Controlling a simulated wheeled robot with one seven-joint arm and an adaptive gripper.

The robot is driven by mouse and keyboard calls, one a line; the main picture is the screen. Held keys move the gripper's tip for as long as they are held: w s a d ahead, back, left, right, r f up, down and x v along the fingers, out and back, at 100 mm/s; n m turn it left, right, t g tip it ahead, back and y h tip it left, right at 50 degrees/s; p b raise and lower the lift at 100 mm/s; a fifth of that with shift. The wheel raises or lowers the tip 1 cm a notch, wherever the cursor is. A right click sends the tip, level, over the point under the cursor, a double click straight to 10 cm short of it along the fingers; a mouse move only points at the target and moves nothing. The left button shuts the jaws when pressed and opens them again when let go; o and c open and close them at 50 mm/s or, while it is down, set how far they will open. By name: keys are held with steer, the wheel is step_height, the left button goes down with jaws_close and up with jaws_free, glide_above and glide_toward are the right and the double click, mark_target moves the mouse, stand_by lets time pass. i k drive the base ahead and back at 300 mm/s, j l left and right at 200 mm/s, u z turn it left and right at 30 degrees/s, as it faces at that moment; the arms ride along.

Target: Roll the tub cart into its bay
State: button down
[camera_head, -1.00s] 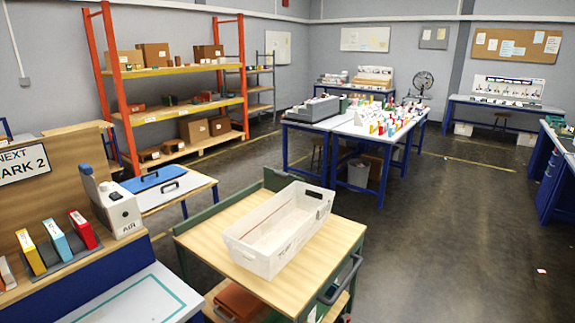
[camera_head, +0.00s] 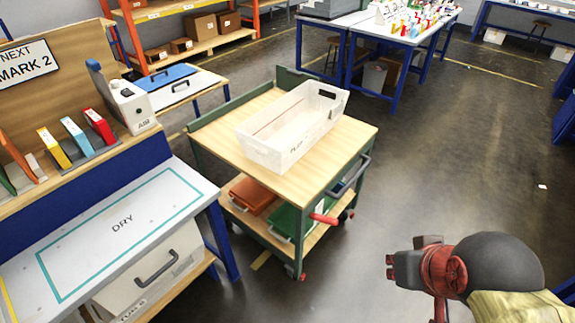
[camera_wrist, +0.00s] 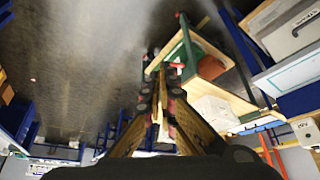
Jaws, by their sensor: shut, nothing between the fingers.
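The tub cart (camera_head: 350,137) has a wooden top, a green frame and a lower shelf. A white tub (camera_head: 290,125) stands on its top. A grey push handle (camera_head: 349,177) runs along its right side. A red part (camera_head: 325,219) sticks out low at its near right corner. My gripper (camera_head: 391,266) is at the lower right, apart from the cart, shut and empty. The cart also shows upper right of the fingers in the wrist view (camera_wrist: 187,50).
A bench marked DRY (camera_head: 150,195) stands left of the cart, with a tub under it. A low table with a blue lid (camera_head: 165,78) is behind. Orange and green boxes lie on the cart's lower shelf. Open floor (camera_head: 450,150) lies to the right.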

mark_target(304, 186)
steer(key=i+l, duration=0.15)
steer(key=i, duration=0.35)
steer(key=i+l, duration=0.15)
steer(key=i, duration=0.35)
